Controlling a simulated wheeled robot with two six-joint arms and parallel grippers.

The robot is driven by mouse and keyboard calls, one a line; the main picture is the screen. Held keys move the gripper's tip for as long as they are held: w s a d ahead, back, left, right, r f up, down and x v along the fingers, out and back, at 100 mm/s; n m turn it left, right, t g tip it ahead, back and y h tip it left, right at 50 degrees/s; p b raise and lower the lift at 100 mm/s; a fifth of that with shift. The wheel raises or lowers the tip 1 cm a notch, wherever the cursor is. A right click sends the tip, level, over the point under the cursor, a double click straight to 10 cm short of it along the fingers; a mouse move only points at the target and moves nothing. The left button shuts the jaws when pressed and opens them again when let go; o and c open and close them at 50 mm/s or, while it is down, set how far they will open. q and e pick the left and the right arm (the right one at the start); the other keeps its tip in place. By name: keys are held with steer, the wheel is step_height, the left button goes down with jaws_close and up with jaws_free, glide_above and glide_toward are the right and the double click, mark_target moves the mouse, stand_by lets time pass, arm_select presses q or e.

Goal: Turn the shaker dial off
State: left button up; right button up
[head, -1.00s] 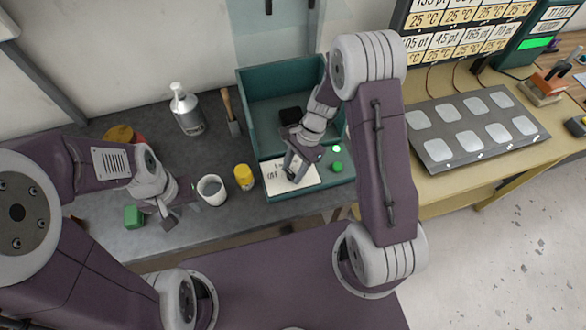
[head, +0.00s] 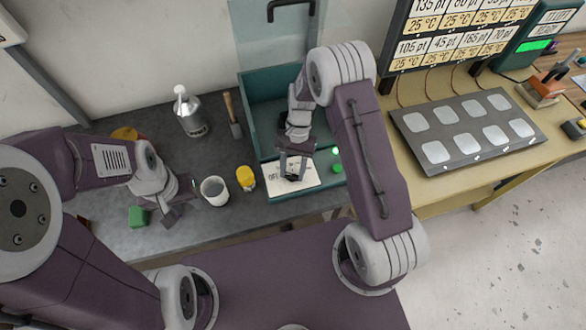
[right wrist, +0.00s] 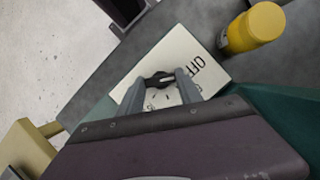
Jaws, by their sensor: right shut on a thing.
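The shaker is a teal open-topped box (head: 252,88) on the grey bench, with a white dial panel (head: 308,184) on its front ledge. In the right wrist view the panel (right wrist: 190,48) carries the word OFF beside the dial. The black dial knob (right wrist: 160,80) sits between the fingers of my right gripper (right wrist: 160,82), which is shut on it. In the head view my right gripper (head: 293,176) reaches down onto the panel and partly hides the dial. My left gripper (head: 172,210) hovers over the bench at the left, near a green block; its fingers are too small to judge.
A yellow-capped bottle (head: 245,178) and a white cup (head: 215,190) stand just left of the box. A white pump bottle (head: 190,112) and a wooden-handled tool (head: 232,112) are behind. A green light (head: 336,153) glows beside the panel. A pad tray (head: 468,130) lies right.

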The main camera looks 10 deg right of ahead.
steer(key=shift+n, duration=0.8)
steer(key=shift+h, duration=0.3)
steer(key=o, duration=1.4)
steer(key=shift+a, duration=0.1)
steer(key=shift+w+r, duration=0.1)
steer(key=shift+r, duration=0.1)
steer(key=b+v, duration=0.1)
steer(key=v, duration=0.7)
steer(key=shift+w+r, duration=0.15)
steer(key=shift+r, duration=0.2)
